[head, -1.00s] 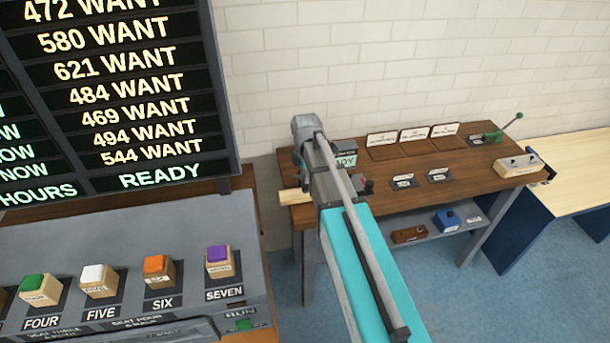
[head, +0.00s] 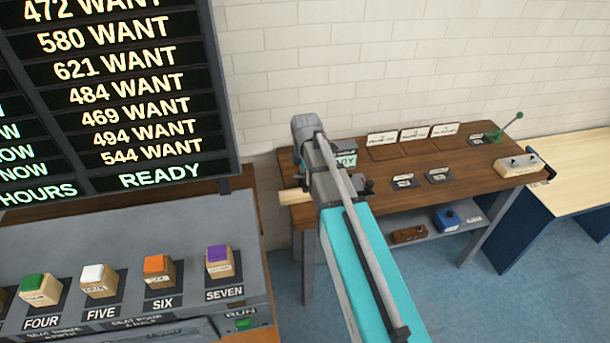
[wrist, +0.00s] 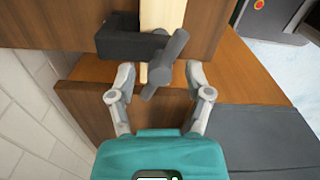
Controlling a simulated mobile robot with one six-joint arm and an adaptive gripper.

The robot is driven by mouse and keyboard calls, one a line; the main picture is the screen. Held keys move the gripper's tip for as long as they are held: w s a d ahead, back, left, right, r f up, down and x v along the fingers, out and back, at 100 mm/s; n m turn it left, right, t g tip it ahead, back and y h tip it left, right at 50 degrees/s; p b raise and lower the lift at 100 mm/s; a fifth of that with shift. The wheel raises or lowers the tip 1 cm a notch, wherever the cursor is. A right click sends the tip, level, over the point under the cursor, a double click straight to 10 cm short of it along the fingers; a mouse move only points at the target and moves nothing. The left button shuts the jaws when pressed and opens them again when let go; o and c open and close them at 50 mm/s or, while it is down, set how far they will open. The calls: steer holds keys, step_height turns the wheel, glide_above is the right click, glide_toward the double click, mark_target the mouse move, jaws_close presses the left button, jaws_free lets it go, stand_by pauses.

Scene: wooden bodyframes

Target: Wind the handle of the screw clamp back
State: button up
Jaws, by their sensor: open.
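The screw clamp (wrist: 118,43) is a dark grey block at a brown wooden edge in the wrist view. A pale wooden strip (wrist: 160,14) runs through it. Its handle (wrist: 166,62), a grey round bar, lies tilted in front of the strip. My gripper (wrist: 159,76), teal with grey fingers, is open with one fingertip on each side of the handle's lower end. I cannot tell whether either finger touches it. In the head view the pale strip (head: 294,197) shows left of my arm; my arm hides the clamp and its handle.
A console with coloured buttons (head: 159,266) stands at the left below a black sign board (head: 130,100). A lower shelf holds small boxes.

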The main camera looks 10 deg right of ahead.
step_height(320, 180, up, 14)
steer(key=m+p, duration=0.5)
steer(key=p, duration=0.9)
steer(key=shift+r+m, duration=0.15)
steer(key=shift+m, duration=0.15)
steer(key=shift+f, duration=0.2)
step_height(320, 180, down, 14)
steer(key=b, duration=1.3)
steer(key=shift+r+b, duration=0.25)
steer(key=shift+b, duration=0.1)
jaws_close()
